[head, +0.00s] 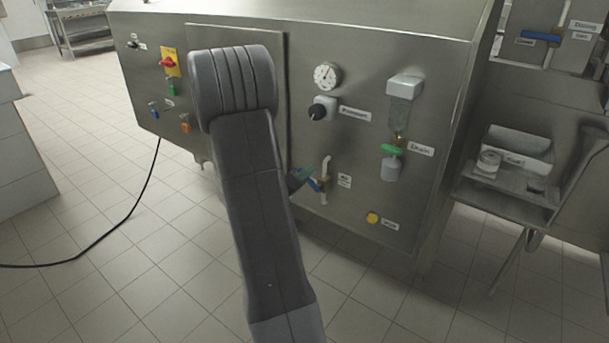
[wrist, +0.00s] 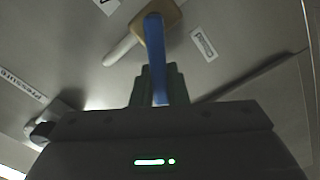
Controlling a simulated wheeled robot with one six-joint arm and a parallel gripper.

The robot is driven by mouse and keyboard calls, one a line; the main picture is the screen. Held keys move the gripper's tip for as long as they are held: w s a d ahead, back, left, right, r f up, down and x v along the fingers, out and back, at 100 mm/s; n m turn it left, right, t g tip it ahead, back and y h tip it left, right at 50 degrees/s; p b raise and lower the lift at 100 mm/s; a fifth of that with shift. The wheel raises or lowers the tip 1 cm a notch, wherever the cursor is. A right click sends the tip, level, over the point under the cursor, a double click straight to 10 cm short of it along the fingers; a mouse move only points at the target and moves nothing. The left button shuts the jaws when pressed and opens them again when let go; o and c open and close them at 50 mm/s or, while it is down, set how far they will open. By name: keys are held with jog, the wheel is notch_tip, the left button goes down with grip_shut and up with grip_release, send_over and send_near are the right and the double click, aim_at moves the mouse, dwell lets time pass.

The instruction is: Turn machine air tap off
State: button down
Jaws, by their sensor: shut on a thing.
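The machine air tap has a brass body with a blue lever handle (wrist: 155,50). The brass body (wrist: 167,15) sits on the steel panel at the top of the wrist view, with a pale pipe beside it. In the head view the tap (head: 324,184) is low on the panel, its blue lever pointing left. My gripper (wrist: 156,90) is shut on the blue lever near its free end. In the head view my gripper (head: 302,178) shows only partly at the lever; my arm hides the rest.
A pressure gauge (head: 327,76), a black pressure knob (head: 322,108) and a filter bowl with a green drain valve (head: 391,150) are on the panel near the tap. A yellow knob (head: 373,218) is below right. A black cable (head: 125,215) lies on the open floor at left.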

jog(key=shift+n+p, duration=0.3)
jog(key=shift+p, duration=0.35)
jog(key=shift+a+f+n+p, duration=0.15)
jog(key=shift+n+p, duration=0.35)
jog(key=shift+p, duration=0.7)
jog(key=n+p, duration=0.2)
jog(key=p, duration=0.1)
jog(key=shift+w+a+f, duration=0.15)
jog(key=shift+f, duration=0.25)
jog(key=shift+f+n+p, duration=1)
jog(key=shift+n+p, duration=0.6)
jog(key=shift+p, duration=0.25)
jog(key=c, duration=1.4)
grip_release()
jog(key=shift+c, duration=0.2)
jog(key=shift+w, duration=0.1)
jog(key=shift+a, duration=0.15)
jog(key=p+v, duration=0.2)
jog(key=v, duration=1.1)
jog(key=shift+s, duration=0.35)
